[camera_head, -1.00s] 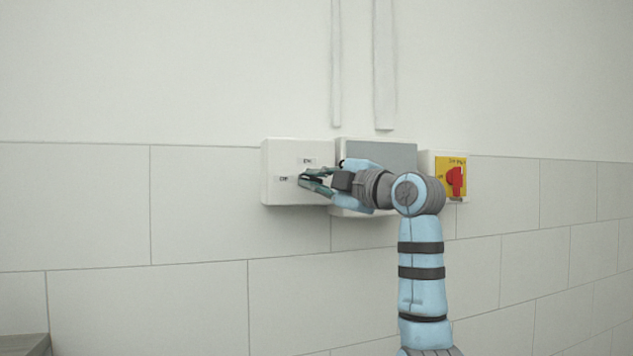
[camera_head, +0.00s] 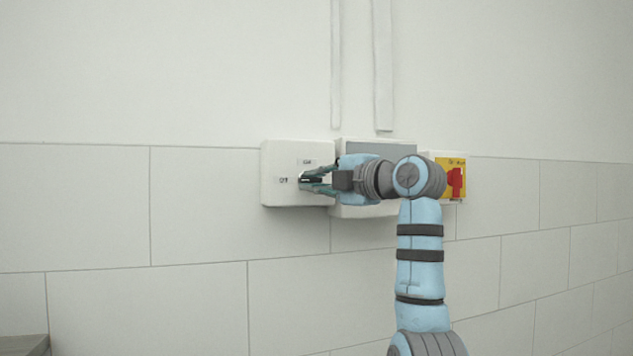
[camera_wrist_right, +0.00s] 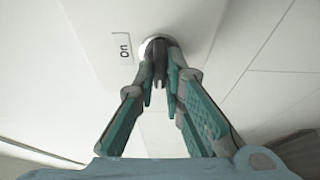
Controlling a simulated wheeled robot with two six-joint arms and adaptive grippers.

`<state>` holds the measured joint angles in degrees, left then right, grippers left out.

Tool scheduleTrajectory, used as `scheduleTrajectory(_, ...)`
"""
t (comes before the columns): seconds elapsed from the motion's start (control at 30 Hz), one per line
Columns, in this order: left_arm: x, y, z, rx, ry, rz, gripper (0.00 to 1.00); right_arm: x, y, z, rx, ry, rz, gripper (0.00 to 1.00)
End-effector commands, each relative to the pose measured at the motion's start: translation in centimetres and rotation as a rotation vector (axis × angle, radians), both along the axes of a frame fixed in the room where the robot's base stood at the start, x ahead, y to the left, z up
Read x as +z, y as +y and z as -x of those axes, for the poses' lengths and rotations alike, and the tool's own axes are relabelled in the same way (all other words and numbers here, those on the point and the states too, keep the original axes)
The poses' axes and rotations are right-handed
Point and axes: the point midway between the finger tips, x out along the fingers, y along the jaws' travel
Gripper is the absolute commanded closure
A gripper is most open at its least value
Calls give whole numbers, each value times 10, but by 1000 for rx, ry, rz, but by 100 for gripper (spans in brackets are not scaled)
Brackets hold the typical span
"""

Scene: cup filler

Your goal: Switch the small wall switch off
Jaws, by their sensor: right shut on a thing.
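The small wall switch (camera_head: 280,160) is a white box on the wall with a small rotary knob and two labels. One label (camera_head: 307,162) sits above the knob, and the other (camera_head: 283,180) sits left of it and seems to read Off. My right gripper (camera_head: 310,182) reaches in from the right and is shut on the knob, mostly hiding it. In the right wrist view the fingers (camera_wrist_right: 163,80) close around the dark knob (camera_wrist_right: 158,48) on its round base, beside the "On" label (camera_wrist_right: 125,48). The knob's exact pointing is unclear. My left gripper is not in view.
A wider box with a grey front (camera_head: 385,151) stands right of the switch, partly behind my wrist. Further right is a yellow plate with a red rotary switch (camera_head: 455,182). Conduits (camera_head: 383,70) run up the wall. The wall left of the switch is clear.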

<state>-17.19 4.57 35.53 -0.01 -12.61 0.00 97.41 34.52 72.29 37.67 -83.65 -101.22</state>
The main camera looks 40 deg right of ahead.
Motion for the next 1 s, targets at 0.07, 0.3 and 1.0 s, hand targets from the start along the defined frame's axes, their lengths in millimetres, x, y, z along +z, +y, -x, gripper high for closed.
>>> scheduleTrajectory(0.07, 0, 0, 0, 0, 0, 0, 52, -2, 0, -1, 1, 6, 1, 82)
scheduleTrajectory(0.3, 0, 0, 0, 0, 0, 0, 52, -1, 0, 0, 1, 3, 0, 70)
scheduleTrajectory(1.0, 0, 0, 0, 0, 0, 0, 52, 0, -7, 116, -2, 2, 0, 70)
